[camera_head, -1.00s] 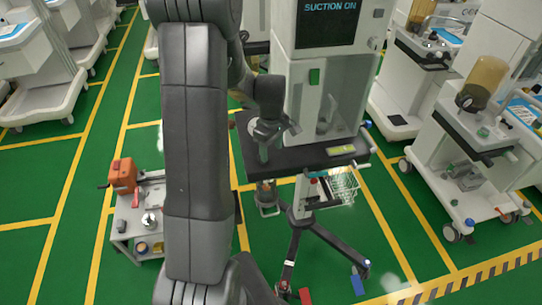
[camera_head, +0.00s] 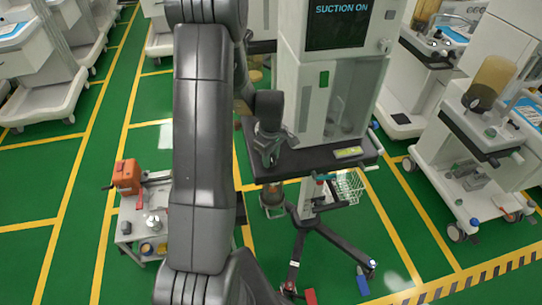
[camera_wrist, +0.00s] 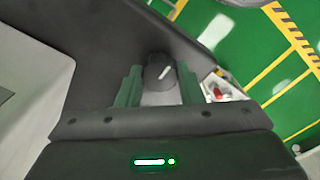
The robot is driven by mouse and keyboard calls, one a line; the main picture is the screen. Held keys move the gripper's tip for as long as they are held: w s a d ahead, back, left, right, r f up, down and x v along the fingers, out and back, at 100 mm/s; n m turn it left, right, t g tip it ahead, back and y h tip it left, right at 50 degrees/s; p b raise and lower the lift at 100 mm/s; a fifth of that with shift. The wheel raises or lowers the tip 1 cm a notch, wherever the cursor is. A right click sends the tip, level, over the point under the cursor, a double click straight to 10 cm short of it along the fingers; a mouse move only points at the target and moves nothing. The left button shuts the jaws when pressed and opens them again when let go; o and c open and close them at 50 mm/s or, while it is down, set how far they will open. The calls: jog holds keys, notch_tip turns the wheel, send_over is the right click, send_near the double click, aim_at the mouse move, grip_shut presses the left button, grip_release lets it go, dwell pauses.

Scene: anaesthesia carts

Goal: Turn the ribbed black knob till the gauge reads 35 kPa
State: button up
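The black knob (camera_wrist: 158,74) has a white pointer line on its face and shows between the fingertips in the wrist view. My gripper (camera_wrist: 160,77) has its two grey-green fingers apart, one on each side of the knob. I see no clear contact between the fingers and the knob. In the head view my gripper (camera_head: 269,157) is at the left end of the suction cart's dark shelf (camera_head: 318,161). The knob's ribs are not discernible there. The cart's screen (camera_head: 341,22) reads "SUCTION ON". I cannot make out a gauge or its reading.
A wire basket (camera_head: 348,187) hangs beneath the shelf, above the cart's spread legs. A low trolley (camera_head: 128,226) with an orange box (camera_head: 126,176) stands to the left. Other carts (camera_head: 478,130) stand to the right. Green floor lies open between them.

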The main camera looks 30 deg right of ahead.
jog(key=shift+m, duration=0.3)
jog(key=m+b, duration=0.3)
jog(key=shift+f, duration=0.15)
jog(key=m+b, duration=0.2)
jog(key=m, duration=0.4)
jog(key=m+b, duration=0.1)
jog(key=m, duration=0.3)
jog(key=shift+b, duration=0.4)
jog(key=m+b, duration=0.1)
jog(key=m, duration=0.4)
jog(key=shift+r, duration=0.2)
jog(key=o, duration=1)
jog(key=shift+c, duration=0.2)
